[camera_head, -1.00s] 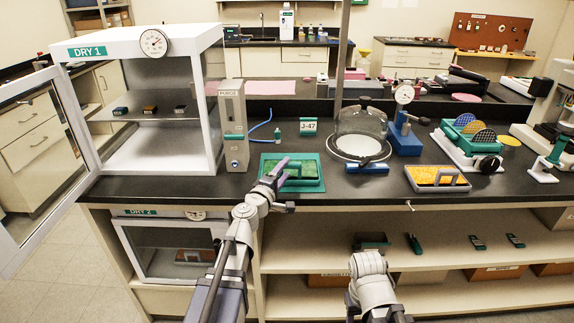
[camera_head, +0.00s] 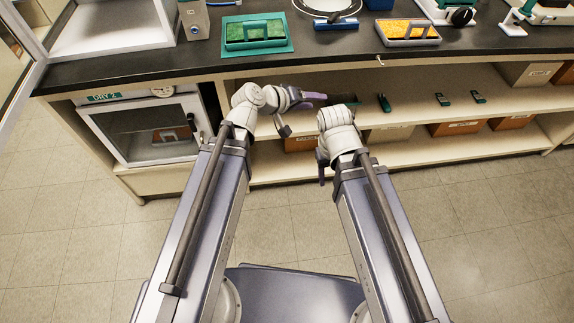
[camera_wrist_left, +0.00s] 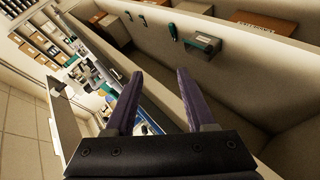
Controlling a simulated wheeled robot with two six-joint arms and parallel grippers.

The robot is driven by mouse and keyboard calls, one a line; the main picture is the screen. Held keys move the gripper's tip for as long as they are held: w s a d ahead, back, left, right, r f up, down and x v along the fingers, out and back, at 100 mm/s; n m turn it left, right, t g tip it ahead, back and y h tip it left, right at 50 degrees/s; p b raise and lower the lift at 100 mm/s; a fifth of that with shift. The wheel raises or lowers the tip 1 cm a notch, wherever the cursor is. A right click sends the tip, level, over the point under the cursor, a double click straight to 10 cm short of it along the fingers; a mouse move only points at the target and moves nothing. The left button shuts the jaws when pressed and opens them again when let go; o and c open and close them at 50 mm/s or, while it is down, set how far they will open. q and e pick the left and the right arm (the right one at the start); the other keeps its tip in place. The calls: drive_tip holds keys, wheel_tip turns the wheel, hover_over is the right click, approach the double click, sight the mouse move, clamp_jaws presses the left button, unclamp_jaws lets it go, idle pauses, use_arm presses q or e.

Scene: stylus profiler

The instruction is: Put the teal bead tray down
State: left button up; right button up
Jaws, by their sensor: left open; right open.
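The teal bead tray (camera_head: 256,32), with green beads, lies on a flat teal mat (camera_head: 284,48) on the black bench top, at the upper left of the head view. My left gripper (camera_head: 314,98) is clear of it, in front of the bench by the open shelf. In the left wrist view my left gripper (camera_wrist_left: 160,73) has its purple fingers apart with nothing between them. My right gripper (camera_head: 321,172) is lower, its purple finger pointing down; it is mostly hidden by its own wrist, and I see nothing held.
A tray of orange beads (camera_head: 408,42) is farther right on the bench, beyond a blue-based round stand (camera_head: 336,24). The glass-fronted cabinet (camera_head: 150,130) is at left below the bench. Small dark items lie on the upper shelf (camera_head: 410,105). The floor in front is clear.

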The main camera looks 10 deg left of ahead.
use_arm(q)
drive_tip(key=s+d+f+m+g+y, duration=0.25)
drive_tip(key=s+f+m+g, duration=0.2)
drive_tip(key=s+f, duration=0.4)
drive_tip(key=s+a+f+m+g+y, duration=0.2)
drive_tip(key=s+a+g+y, duration=0.2)
drive_tip(key=s+a+y, duration=0.3)
drive_tip(key=shift+s, duration=0.75)
